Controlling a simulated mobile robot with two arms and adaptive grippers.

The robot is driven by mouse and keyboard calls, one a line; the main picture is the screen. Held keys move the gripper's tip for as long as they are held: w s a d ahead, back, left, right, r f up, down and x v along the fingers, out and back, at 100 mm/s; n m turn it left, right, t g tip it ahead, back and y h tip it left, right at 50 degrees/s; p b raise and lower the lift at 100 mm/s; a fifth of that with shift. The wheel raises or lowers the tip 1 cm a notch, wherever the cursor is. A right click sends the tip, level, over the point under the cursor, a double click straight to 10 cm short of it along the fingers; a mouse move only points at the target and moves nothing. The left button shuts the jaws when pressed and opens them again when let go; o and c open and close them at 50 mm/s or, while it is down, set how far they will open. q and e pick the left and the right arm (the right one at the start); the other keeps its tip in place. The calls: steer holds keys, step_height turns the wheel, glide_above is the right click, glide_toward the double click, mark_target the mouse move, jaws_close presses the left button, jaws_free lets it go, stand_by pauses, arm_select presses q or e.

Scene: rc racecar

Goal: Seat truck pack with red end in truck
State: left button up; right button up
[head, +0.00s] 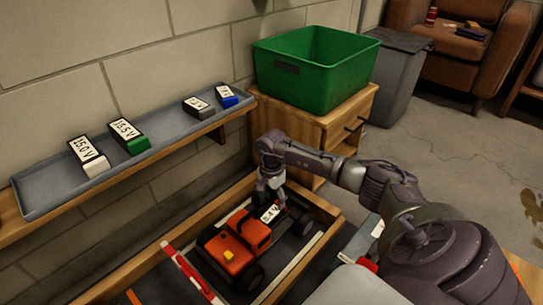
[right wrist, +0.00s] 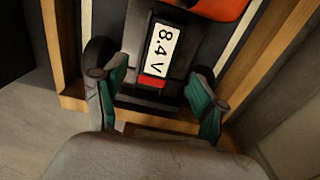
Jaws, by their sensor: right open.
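The orange-red truck (head: 235,243) stands in a wood-framed bay, and part of its orange body (right wrist: 215,6) shows in the right wrist view. A black pack labelled 8.4 V (head: 270,213) lies in the truck's rear bed; its red end (right wrist: 152,81) points toward my gripper in the right wrist view. I cannot tell how deep it sits. My right gripper (head: 270,187) is above the truck's rear. In the right wrist view its green-padded fingers (right wrist: 158,92) are open, one on each side of the pack's red end, apart from it. My left gripper is not in view.
A grey shelf tray (head: 60,192) on the wall holds several labelled packs with white, green, grey and blue ends. A green bin (head: 315,75) stands on a wooden cabinet (head: 335,125). A red-and-white bar (head: 190,272) lies left of the truck. The bay's wooden rim (head: 318,205) is close to my gripper.

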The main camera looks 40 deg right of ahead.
step_height(320, 180, up, 4)
steer(key=shift+r+p, duration=0.2)
steer(key=shift+p, duration=0.65)
